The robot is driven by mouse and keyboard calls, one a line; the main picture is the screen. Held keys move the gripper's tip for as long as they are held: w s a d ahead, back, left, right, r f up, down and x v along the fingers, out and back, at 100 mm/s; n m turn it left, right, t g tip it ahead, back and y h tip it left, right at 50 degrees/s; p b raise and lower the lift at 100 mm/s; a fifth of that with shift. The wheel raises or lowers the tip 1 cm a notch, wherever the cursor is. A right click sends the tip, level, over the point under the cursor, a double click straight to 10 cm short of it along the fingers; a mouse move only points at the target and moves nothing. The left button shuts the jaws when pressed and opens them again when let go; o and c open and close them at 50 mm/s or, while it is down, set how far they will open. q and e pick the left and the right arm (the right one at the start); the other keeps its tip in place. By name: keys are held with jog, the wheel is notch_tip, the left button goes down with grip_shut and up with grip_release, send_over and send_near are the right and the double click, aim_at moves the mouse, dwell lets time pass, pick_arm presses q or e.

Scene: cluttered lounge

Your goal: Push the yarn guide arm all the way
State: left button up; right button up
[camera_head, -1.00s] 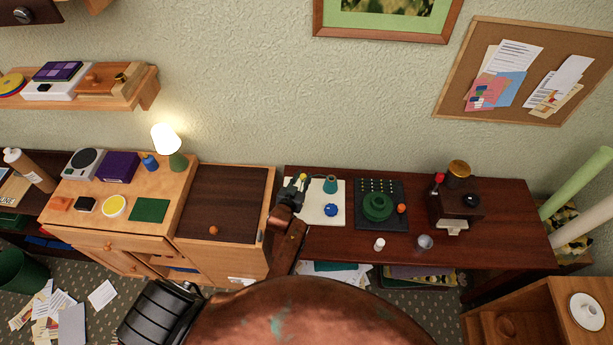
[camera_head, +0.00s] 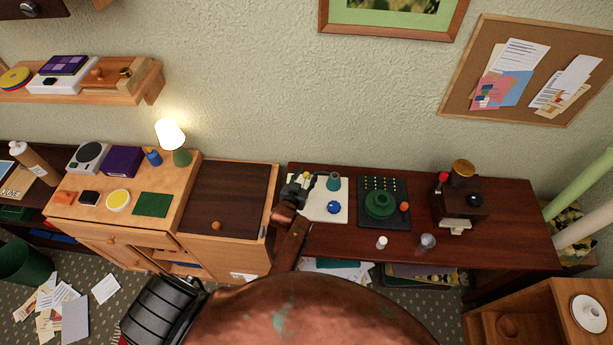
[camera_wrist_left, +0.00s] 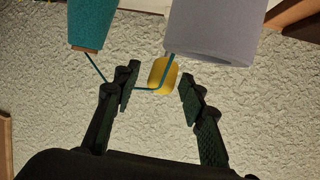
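A white board (camera_head: 341,217) on the dark desk carries a teal yarn cone (camera_head: 333,182) and a blue knob (camera_head: 333,207). My left gripper (camera_head: 301,181) is over the board's left side, beside the cone. In the left wrist view, my left gripper (camera_wrist_left: 160,78) is open. A yellow end piece (camera_wrist_left: 157,74), which looks like the yarn guide arm's tip, shows between the fingertips, apart from both. Teal yarn (camera_wrist_left: 141,88) runs to it from the teal cone (camera_wrist_left: 91,24). A grey cylinder (camera_wrist_left: 213,32) is at upper right. Most of the arm is hidden. My right gripper is not in view.
Right of the board are a dark pegged panel with a green round part (camera_head: 380,204), an orange ball (camera_head: 404,206), a white cup (camera_head: 381,242), a metal cup (camera_head: 427,241) and a grinder-like machine (camera_head: 459,203). A wooden cabinet (camera_head: 229,256) stands left of the desk.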

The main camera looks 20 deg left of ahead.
pick_arm(q)
notch_tip(320, 180, up, 10)
jog(key=shift+f, duration=0.25)
dwell(0.5)
